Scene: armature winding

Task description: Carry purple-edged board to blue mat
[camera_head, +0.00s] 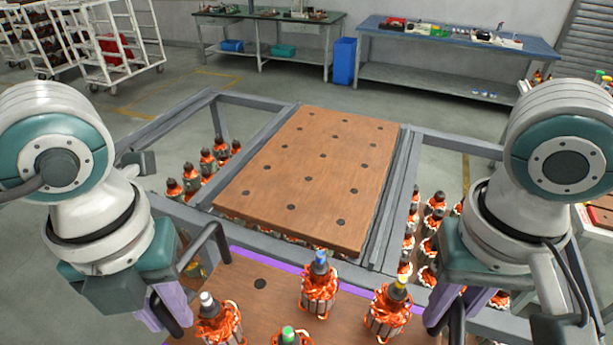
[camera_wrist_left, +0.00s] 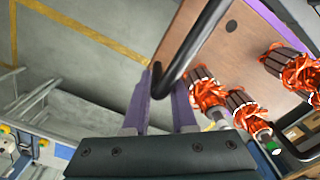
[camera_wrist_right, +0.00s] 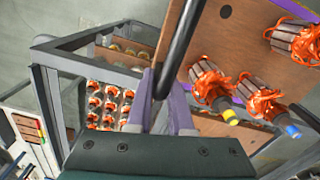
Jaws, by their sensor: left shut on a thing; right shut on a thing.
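The purple-edged board (camera_head: 255,283) is at the bottom of the head view, cut off by the frame edge. It is brown with a purple strip along its far edge. Several orange-wound armatures stand on it, with white, blue, yellow and green tips. My left gripper (camera_head: 172,305) is shut on the black handle (camera_wrist_left: 190,50) at the board's left side. My right gripper (camera_head: 440,305) is shut on the black handle (camera_wrist_right: 180,45) at its right side. The board's near part is hidden. I cannot make out a blue mat in any view.
A grey frame (camera_head: 388,215) just beyond holds a bare brown board (camera_head: 310,165) with dark holes; several armatures sit lower in the frame. A blue-topped bench (camera_head: 460,42), a green-topped bench (camera_head: 270,14) and white carts (camera_head: 100,45) stand at the back. Open floor lies between.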

